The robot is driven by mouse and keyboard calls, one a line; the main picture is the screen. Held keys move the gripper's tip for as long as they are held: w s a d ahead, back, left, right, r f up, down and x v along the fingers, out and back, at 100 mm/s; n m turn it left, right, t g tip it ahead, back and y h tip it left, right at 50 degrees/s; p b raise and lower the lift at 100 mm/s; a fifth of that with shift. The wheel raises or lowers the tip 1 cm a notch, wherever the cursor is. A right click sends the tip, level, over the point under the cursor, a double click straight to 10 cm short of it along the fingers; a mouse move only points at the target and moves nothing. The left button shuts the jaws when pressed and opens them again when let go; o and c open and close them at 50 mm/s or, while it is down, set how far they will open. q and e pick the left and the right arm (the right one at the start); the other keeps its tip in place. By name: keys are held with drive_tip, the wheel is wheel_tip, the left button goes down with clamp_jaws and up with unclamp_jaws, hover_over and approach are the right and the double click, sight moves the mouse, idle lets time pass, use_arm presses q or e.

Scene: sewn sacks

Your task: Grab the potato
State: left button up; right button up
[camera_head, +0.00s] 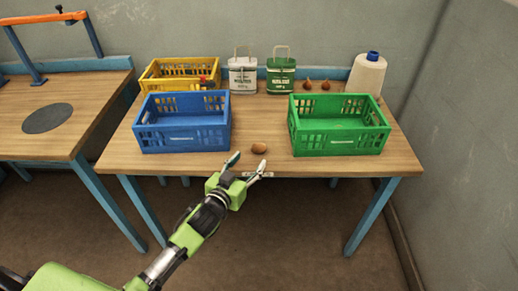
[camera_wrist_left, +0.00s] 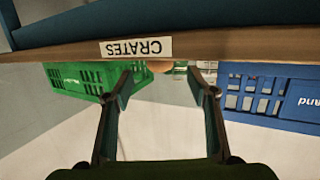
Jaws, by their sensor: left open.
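A brown potato (camera_head: 259,148) lies on the wooden table near its front edge, between the blue and green crates. My left gripper (camera_head: 248,163) is open and empty at the front edge, just short of the potato, its fingers pointing towards it. In the left wrist view, which is upside down, the potato (camera_wrist_left: 160,67) shows beyond and between the spread fingertips (camera_wrist_left: 161,82), partly hidden by the table edge. I cannot see my right gripper.
A blue crate (camera_head: 182,138) stands left and a green crate (camera_head: 338,147) right. The table edge carries a CRATES label (camera_wrist_left: 136,48).

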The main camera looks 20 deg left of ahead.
sight(257, 150)
use_arm(q)
drive_tip(key=x, duration=0.3)
drive_tip(key=shift+w, duration=0.1)
drive_tip(key=shift+r+x, duration=0.15)
drive_tip(key=shift+x, duration=1.2)
drive_tip(key=shift+r+x, duration=0.1)
drive_tip(key=shift+x, duration=1.2)
drive_tip(key=shift+d, duration=0.1)
drive_tip(key=c, duration=1.1)
